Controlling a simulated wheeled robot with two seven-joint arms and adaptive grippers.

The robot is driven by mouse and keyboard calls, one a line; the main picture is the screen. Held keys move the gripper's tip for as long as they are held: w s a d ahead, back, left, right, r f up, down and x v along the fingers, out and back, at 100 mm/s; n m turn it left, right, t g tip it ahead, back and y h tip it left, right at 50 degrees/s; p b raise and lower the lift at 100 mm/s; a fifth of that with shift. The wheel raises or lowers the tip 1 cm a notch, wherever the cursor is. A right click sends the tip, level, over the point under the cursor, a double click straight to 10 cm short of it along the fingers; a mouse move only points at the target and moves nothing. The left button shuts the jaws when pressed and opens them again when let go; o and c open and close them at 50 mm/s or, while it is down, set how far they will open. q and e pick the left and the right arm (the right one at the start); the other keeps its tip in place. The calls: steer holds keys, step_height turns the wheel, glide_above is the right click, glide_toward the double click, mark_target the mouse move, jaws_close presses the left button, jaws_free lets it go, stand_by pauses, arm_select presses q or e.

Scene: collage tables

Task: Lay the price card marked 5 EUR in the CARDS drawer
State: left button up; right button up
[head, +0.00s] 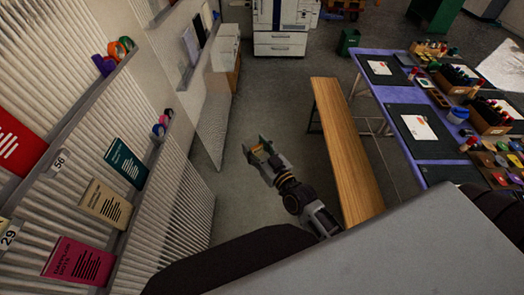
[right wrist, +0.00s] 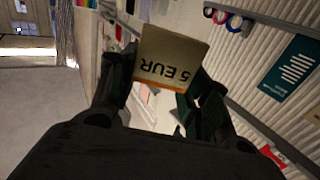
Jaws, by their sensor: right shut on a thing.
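My right gripper (head: 260,152) is shut on the price card marked 5 EUR (right wrist: 172,62) and holds it in the air over the open floor. In the right wrist view the card is upside down, tan with an orange edge, between the two fingers (right wrist: 165,95). In the head view only a small orange bit of the card (head: 256,149) shows in the jaws. No drawer marked CARDS can be read in either view. My left gripper is not in view.
A wooden bench (head: 345,150) stands right of my gripper. Purple tables (head: 440,150) with craft supplies are further right. On the left, a corrugated wall has shelves with booklets (head: 105,203) and tape rolls (head: 120,47). The floor (head: 270,100) between wall and bench is clear.

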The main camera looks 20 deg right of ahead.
steer(key=a+r+n+g+y, duration=0.3)
steer(key=a+r+n+y, duration=0.2)
steer(key=a+r, duration=0.5)
step_height(320, 180, up, 5)
steer(key=y, duration=0.2)
steer(key=shift+s+a+n+g+y, duration=0.15)
steer(key=shift+s+n+g+y, duration=0.15)
steer(key=shift+s+g+y, duration=0.1)
stand_by(0.3)
